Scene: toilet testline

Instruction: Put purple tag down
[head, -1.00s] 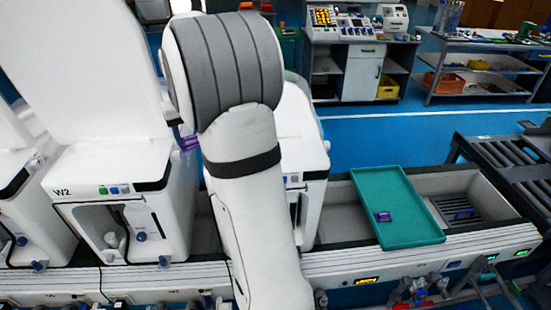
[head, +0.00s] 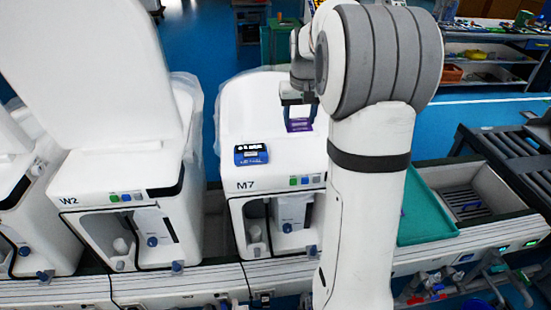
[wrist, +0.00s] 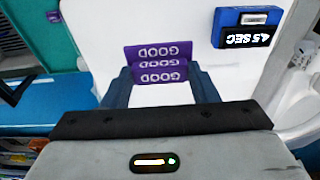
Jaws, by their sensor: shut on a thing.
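My gripper (head: 298,97) hangs over the white toilet unit marked M7 (head: 258,172), with its fingers pointing down. It is shut on the purple tag (head: 299,125), which is held between the fingertips. In the wrist view the purple tag (wrist: 157,62) sits between the dark fingers of my gripper (wrist: 160,85). It shows stacked purple faces reading GOOD, upside down. The white top of the unit (wrist: 105,40) lies behind the tag. I cannot tell whether the tag touches it.
Toilet W2 (head: 130,190) stands left. The teal tray (head: 425,215) is partly behind my arm. Another purple piece (wrist: 54,16) lies in it.

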